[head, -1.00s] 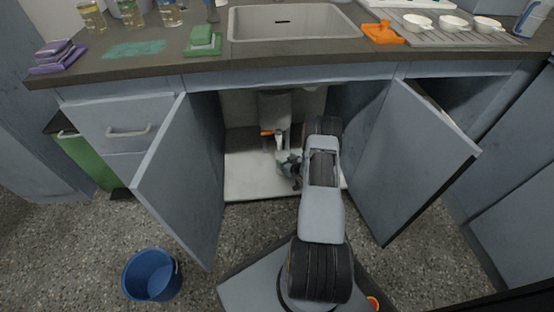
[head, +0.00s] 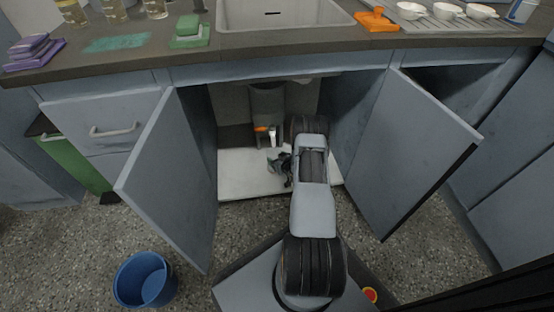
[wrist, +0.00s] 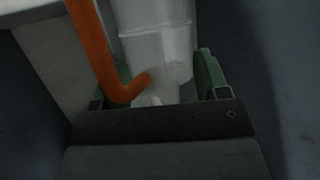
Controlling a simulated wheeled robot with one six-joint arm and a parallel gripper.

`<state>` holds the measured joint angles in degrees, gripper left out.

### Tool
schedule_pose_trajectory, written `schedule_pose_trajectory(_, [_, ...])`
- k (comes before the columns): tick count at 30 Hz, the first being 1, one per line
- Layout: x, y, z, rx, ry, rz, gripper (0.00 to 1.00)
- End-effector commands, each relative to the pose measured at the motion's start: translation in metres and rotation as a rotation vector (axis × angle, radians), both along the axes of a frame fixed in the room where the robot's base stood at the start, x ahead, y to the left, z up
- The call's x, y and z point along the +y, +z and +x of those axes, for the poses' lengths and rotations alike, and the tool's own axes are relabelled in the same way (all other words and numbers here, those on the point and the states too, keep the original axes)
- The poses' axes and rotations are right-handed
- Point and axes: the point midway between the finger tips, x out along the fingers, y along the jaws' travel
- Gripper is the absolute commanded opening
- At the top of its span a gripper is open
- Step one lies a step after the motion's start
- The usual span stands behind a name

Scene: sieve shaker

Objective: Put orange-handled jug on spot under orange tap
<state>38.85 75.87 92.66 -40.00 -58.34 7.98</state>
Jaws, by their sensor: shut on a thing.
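The jug (wrist: 158,45) is a pale, translucent cylinder in the wrist view, with an orange handle (wrist: 97,50) bending in from the left. My gripper (wrist: 158,85) has its green-padded fingers on either side of the handle's lower end and is shut on the jug.
Open cabinet doors stand left (head: 172,185) and right (head: 415,155) of my arm. The pale cabinet floor (head: 240,180) is bare at the front left. The countertop edge (head: 270,68) hangs above. A blue bucket (head: 145,280) stands on the floor.

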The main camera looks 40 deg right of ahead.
Motion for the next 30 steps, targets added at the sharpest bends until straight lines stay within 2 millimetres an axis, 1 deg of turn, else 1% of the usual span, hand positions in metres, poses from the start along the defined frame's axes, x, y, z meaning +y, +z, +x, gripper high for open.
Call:
schedule_pose_trajectory(2, [0.000,-0.002,0.000,-0.001,-0.001,0.000,0.29])
schedule_pose_trajectory(3, [0.000,-0.002,0.000,-0.001,-0.001,0.000,0.71])
schedule_pose_trajectory(10, [0.000,-0.002,0.000,0.000,0.000,0.000,0.93])
schedule_pose_trajectory(17, [0.000,-0.002,0.000,0.000,0.000,0.000,0.94])
schedule_pose_trajectory(20, [0.000,0.002,-0.001,0.001,-0.001,0.001,0.94])
schedule_pose_trajectory(23, [-0.001,0.009,-0.013,0.002,-0.004,0.002,0.94])
schedule_pose_trajectory(30, [0.001,0.029,-0.056,0.002,-0.005,0.002,0.94])
